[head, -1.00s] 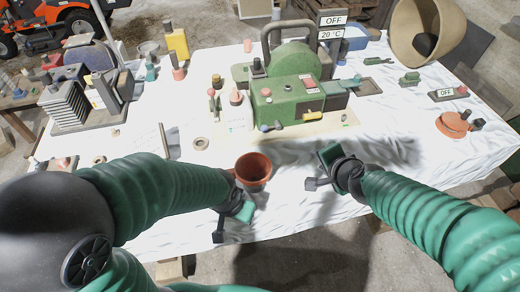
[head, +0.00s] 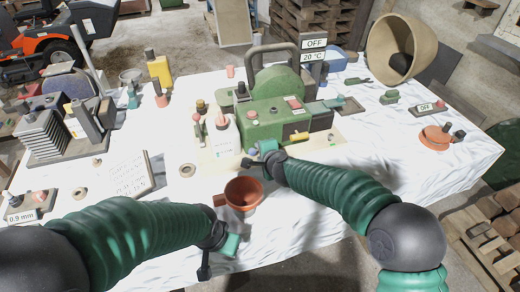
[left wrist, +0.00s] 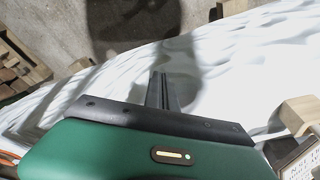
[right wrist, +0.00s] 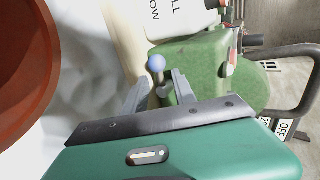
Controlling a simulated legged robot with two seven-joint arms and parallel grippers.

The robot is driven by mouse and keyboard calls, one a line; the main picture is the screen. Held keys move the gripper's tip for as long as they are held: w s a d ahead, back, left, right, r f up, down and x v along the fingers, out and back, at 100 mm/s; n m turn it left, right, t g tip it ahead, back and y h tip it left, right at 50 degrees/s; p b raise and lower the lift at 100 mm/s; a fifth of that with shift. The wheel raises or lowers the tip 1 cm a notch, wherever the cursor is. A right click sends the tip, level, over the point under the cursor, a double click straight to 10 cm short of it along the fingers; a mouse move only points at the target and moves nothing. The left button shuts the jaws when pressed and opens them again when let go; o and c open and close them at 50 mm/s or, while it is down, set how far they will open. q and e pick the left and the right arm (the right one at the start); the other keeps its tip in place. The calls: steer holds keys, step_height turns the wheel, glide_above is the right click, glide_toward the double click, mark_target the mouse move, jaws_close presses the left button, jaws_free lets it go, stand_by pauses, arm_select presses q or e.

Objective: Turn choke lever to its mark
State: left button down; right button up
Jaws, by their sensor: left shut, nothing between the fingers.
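The green machine (head: 262,122) stands on a pale board in the middle of the bench. A small blue ball knob (right wrist: 155,62) shows at its near left corner in the right wrist view. I cannot tell for certain whether it belongs to the choke lever; a yellow lever (head: 299,137) also sits on the machine's front. No mark is readable. My right gripper (right wrist: 162,78) is open, its fingers apart with the blue knob just beyond and between their tips. My left gripper (head: 206,268) is shut and empty at the bench's front edge; its closed fingers show in the left wrist view (left wrist: 163,90).
A terracotta cup (head: 243,193) stands between my grippers. A white bottle (head: 222,137) stands close to the machine's left side. A notice board (head: 130,175) stands at left. The cloth at right front is clear.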

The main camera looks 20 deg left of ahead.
steer(key=shift+x, duration=0.85)
steer(key=shift+d+r, duration=0.1)
steer(key=shift+d, duration=0.25)
steer(key=shift+c, duration=1.4)
steer(key=shift+a, duration=0.15)
jaws_close()
steer(key=shift+s, duration=0.1)
